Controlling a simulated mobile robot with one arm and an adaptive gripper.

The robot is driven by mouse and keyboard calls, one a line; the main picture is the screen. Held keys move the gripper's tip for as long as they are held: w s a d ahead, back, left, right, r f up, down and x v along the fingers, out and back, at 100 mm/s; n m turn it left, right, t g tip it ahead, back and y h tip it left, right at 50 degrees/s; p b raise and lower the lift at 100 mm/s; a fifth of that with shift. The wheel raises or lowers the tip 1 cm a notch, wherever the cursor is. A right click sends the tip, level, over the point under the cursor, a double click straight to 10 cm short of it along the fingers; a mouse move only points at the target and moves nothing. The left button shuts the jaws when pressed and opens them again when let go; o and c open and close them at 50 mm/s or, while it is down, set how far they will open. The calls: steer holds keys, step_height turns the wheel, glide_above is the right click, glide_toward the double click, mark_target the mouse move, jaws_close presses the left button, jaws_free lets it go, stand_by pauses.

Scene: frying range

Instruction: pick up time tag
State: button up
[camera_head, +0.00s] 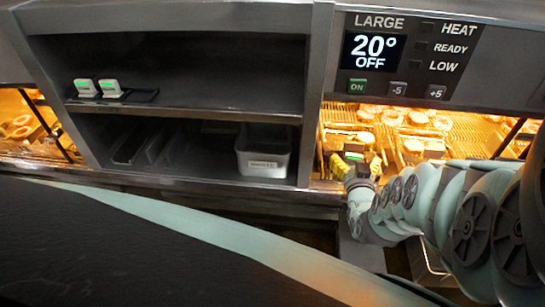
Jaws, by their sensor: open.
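Two small white time tags with green displays stand side by side on the upper shelf at the left, the left tag (85,88) and the right tag (110,88). Another time tag (354,148), with a green strip, shows in the lit bay at the right, right by my gripper (356,160). My gripper is open, at the front of that bay, with its fingers around or just in front of this tag. It is small in the view, and I cannot tell whether the fingers touch the tag.
The lit bay (400,140) holds several round food pieces on a rack. A control panel (430,60) reading 20° OFF hangs above it. A white bin (264,150) stands on the lower shelf. The upper shelf (215,105) is clear to the right of the tags.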

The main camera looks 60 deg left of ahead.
steer(key=shift+a, duration=0.15)
steer(key=c, duration=1.2)
